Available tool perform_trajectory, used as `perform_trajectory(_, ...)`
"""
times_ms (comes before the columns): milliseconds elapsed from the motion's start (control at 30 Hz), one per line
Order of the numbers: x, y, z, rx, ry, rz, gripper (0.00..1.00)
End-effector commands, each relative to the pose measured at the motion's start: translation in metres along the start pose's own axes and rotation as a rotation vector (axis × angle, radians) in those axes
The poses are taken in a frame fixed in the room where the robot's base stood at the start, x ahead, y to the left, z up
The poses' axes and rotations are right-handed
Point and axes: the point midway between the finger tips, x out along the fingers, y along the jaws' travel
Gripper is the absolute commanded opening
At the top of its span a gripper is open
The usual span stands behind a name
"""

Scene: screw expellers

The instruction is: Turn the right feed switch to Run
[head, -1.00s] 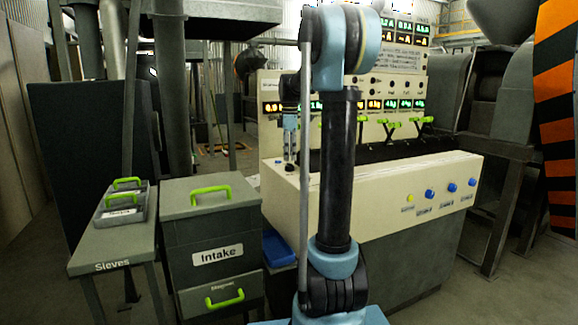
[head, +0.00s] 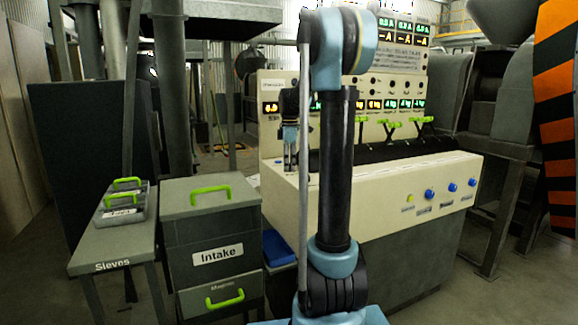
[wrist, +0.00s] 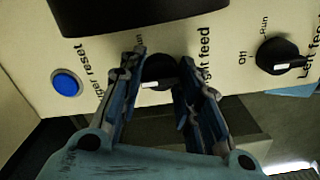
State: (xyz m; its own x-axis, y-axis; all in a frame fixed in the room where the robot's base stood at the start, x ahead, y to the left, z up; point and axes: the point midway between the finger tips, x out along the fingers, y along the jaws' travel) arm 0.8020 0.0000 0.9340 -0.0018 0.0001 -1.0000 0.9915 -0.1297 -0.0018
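The right feed switch (wrist: 159,69) is a black round knob with a white mark, on the cream panel in the wrist view. Its label is partly covered, with "ht feed" readable. My gripper (wrist: 164,68) has its two fingers apart, one on each side of this knob; whether they touch it is unclear. The white mark shows low on the knob, and the left finger partly covers the "Run" lettering. In the head view my gripper (head: 290,162) points down at the left end of the console ledge and hides the switch.
The left feed switch (wrist: 284,56), with Off and Run labels, is to the right in the wrist view. A blue reset button (wrist: 67,83) is to the left. The console (head: 375,200) has several green-handled levers. An Intake box (head: 215,235) stands left of it.

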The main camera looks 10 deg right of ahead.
Motion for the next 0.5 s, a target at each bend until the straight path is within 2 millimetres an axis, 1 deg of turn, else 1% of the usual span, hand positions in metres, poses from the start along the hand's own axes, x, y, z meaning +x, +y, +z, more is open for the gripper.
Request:
perform_trajectory(267,-0.0003,0.0014,0.0001,0.021,0.0,0.003,0.07)
perform_trajectory(500,-0.0004,0.0019,0.0002,0.132,0.0,0.003,0.07)
